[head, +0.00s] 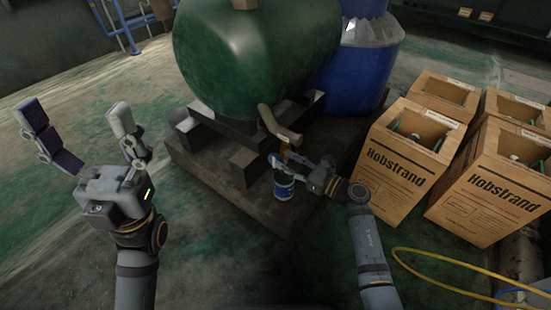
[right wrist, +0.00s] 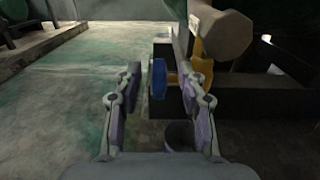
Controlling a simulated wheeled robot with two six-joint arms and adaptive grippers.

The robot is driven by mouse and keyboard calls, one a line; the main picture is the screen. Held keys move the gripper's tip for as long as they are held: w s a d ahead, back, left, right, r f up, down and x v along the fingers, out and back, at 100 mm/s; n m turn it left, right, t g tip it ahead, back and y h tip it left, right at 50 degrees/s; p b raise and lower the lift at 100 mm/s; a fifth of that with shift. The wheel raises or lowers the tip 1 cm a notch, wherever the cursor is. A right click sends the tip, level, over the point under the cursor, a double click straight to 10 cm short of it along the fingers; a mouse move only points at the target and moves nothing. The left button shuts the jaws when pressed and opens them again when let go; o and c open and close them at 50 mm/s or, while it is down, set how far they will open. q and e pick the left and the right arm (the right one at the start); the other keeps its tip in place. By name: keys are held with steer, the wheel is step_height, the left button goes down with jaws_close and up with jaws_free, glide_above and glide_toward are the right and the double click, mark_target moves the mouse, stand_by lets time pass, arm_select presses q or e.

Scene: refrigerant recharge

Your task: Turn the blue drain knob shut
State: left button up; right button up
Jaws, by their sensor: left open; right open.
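The blue drain knob (right wrist: 159,79) shows in the right wrist view as a round blue disc seen nearly edge-on, on a brass valve (right wrist: 201,66). My right gripper (right wrist: 160,76) is open, with one finger on each side of the knob. A gap shows between the left finger and the knob; I cannot tell whether the right finger touches anything. In the head view my right gripper (head: 287,163) is beside the green tank's (head: 250,55) lower end, and the knob cannot be made out there. My left gripper (head: 77,115) is open and empty, away from the tank.
A blue-and-white can (head: 284,188) stands below my right gripper on the dark platform (head: 215,184). A thick beige pipe (head: 280,126) hangs just above. A blue drum (head: 362,75) stands behind; several cardboard boxes (head: 400,165) and a yellow hose (head: 440,257) are at right. Floor at left is clear.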

mark_target(280, 157)
steer(key=b+x, duration=0.1)
steer(key=x, duration=0.4)
steer(key=shift+f, duration=0.1)
jaws_close()
